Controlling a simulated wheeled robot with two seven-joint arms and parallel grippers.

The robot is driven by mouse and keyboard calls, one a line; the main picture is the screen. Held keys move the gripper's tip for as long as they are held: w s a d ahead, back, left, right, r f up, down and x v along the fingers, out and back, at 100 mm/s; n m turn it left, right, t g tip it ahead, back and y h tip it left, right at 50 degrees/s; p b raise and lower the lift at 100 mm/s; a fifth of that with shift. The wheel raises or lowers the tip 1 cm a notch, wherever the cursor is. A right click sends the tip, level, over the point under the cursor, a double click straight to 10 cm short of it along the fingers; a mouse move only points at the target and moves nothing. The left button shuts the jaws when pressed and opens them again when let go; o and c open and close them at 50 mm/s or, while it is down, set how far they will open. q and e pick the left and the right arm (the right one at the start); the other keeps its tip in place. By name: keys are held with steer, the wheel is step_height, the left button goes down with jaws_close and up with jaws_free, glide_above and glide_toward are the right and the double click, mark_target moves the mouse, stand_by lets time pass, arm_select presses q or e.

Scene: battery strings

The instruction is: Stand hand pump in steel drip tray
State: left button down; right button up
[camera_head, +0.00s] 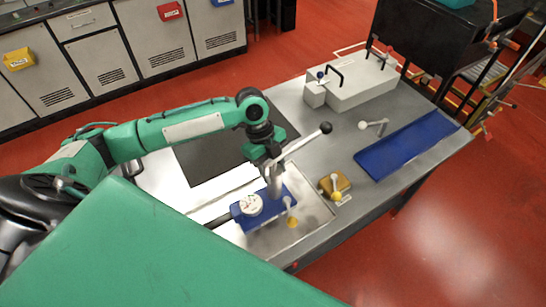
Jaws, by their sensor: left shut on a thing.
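My left gripper (268,168), at the end of the green arm, is shut on the upper part of the hand pump. The steel drip tray (313,226) is a shallow grey square near the front edge of the table. The blue base is over the tray's left part; I cannot tell whether it touches the tray floor. My right gripper is out of view.
A brown block with a yellow-based fitting (336,187) sits right of the tray. A dark mat (222,151) lies behind the pump.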

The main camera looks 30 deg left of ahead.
arm_select(q)
steer(key=shift+f+p, duration=0.5)
steer(key=shift+f, duration=1.65)
steer(key=c, duration=0.9)
jaws_free()
steer(key=shift+f, duration=0.1)
steer(key=shift+o, duration=0.2)
steer(key=shift+s, duration=0.1)
